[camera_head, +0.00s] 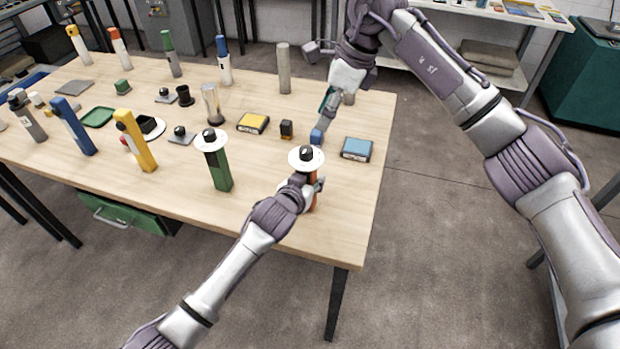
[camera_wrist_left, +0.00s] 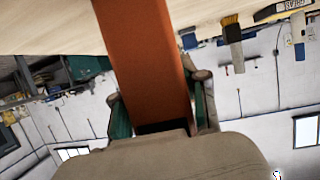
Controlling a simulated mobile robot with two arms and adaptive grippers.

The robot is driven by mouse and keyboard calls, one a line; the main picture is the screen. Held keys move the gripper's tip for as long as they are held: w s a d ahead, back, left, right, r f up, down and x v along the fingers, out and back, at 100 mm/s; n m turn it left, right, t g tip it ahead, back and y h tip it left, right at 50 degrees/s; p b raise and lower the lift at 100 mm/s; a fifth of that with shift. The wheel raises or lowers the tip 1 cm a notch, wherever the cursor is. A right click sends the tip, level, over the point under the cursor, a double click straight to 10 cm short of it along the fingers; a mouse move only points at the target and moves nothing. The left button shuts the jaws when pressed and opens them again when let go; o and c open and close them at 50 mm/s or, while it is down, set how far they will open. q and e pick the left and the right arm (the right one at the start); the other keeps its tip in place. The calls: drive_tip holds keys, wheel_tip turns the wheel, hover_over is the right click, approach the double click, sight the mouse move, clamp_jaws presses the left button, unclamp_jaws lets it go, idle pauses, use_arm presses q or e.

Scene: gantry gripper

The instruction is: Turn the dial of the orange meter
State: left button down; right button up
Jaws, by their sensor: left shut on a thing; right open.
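The orange meter (camera_head: 313,202) stands upright near the table's front right corner, with a round white dial plate (camera_head: 296,163) and a black knob (camera_head: 306,153) on top. My left gripper (camera_head: 309,189) is shut around its body below the plate. In the left wrist view the orange body (camera_wrist_left: 148,60) sits between the green fingers (camera_wrist_left: 163,115). My right gripper (camera_head: 325,112) is open, pointing down behind and slightly right of the dial, apart from it. Its fingertips are small and partly unclear. Whether the meter's base touches the table is hidden.
A green meter (camera_head: 219,172) with a similar white plate stands to the left. A blue box (camera_head: 356,149), a yellow box (camera_head: 253,123) and a small dark block (camera_head: 286,130) lie nearby. A grey cylinder (camera_head: 284,70) stands behind. Several coloured upright pieces fill the table's left side.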

drive_tip(key=shift+o, duration=1.6)
drive_tip(key=shift+s+a+f, duration=0.15)
drive_tip(key=shift+a+f, duration=0.05)
drive_tip(key=shift+a, duration=0.05)
drive_tip(key=y, duration=0.3)
hover_over(309, 155)
drive_tip(key=s+a, duration=0.2)
wheel_tip(309, 155, down, 2)
drive_tip(key=s+a+r+m+y, duration=0.3)
drive_tip(key=s+a+m+y, duration=0.4)
drive_tip(key=a+m+y, duration=0.4)
drive_tip(key=w+d+m+t+h, duration=0.1)
drive_tip(key=d+m+t, duration=0.7)
drive_tip(key=m+t, duration=0.95)
drive_tip(key=s+d+f+m+g+h, duration=0.2)
drive_tip(key=d+f+m+h, duration=0.8)
drive_tip(key=m, duration=0.9)
drive_tip(key=shift+t, duration=0.25)
drive_tip(key=x, duration=0.4)
drive_tip(key=f+x, duration=0.1)
drive_tip(key=x, duration=0.7)
drive_tip(key=shift+w+a+f, duration=0.15)
drive_tip(key=shift+a, duration=0.3)
